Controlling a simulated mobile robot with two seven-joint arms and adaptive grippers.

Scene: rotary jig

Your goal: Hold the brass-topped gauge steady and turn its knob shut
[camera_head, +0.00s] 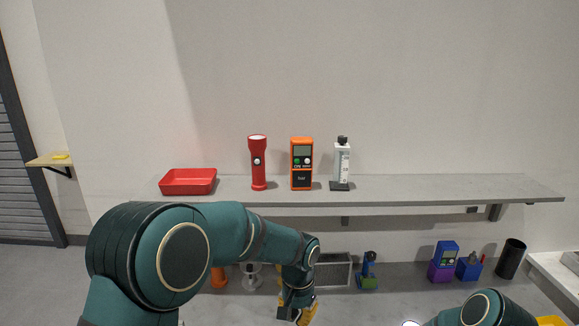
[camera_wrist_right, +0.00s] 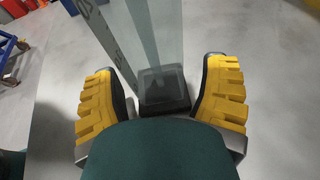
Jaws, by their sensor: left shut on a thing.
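My left gripper (camera_head: 298,312) shows at the bottom centre of the head view, pointing down, with yellow finger parts at the picture's edge. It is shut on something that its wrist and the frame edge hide. I cannot make out the brass-topped gauge or its knob in either view. My right gripper (camera_wrist_right: 164,84) shows in the right wrist view with its two yellow fingers wide apart. A dark square block (camera_wrist_right: 164,90) with a clear grey panel above it shows between and beyond the fingers; I cannot tell how far off it is.
A grey wall shelf (camera_head: 400,190) holds a red tray (camera_head: 188,181), a red flashlight (camera_head: 258,162), an orange meter (camera_head: 301,163) and a white bottle (camera_head: 342,163). Below are a grey mesh bin (camera_head: 333,270), a green-and-blue device (camera_head: 368,272), purple and blue boxes (camera_head: 441,272) and a black cylinder (camera_head: 510,259).

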